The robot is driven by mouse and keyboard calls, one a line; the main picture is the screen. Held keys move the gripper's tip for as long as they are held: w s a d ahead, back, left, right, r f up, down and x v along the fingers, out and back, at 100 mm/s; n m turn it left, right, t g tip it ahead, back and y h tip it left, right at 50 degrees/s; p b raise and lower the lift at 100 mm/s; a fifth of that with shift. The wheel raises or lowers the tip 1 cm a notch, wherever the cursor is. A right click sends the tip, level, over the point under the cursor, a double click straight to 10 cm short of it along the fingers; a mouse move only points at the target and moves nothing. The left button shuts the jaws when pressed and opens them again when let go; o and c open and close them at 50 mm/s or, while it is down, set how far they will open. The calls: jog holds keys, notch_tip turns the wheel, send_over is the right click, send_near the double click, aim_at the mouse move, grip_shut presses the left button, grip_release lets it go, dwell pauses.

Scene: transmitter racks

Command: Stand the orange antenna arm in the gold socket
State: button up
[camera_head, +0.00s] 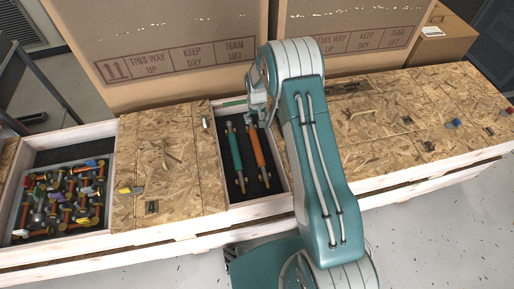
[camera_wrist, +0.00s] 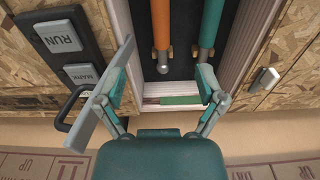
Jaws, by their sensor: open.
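The orange antenna arm (camera_head: 257,157) lies in a dark-lined recess (camera_head: 288,192) of the crate, beside a similar teal arm (camera_head: 234,154). Both have metallic ends. In the wrist view the orange arm (camera_wrist: 161,22) is left of the teal arm (camera_wrist: 210,25). My gripper (camera_wrist: 165,80) is open and empty, its fingers spread over the recess's end wall near the rods' ends. In the head view my gripper (camera_head: 262,108) is at the far end of the recess, partly hidden by my arm. I cannot make out the gold socket among the small fittings.
A bin (camera_head: 60,152) of mixed colored parts is at the left. Chipboard panels (camera_head: 390,120) carry small fittings. Large cardboard boxes (camera_head: 160,45) stand close behind the crate.

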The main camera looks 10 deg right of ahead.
send_near(257, 146)
jog(key=f, duration=0.2)
jog(key=w+f, duration=0.1)
jog(key=f, duration=0.2)
jog(key=shift+f, duration=0.25)
notch_tip(257, 146, down, 5)
jog(key=shift+s+f, duration=0.15)
jog(key=shift+s, duration=0.05)
grip_shut()
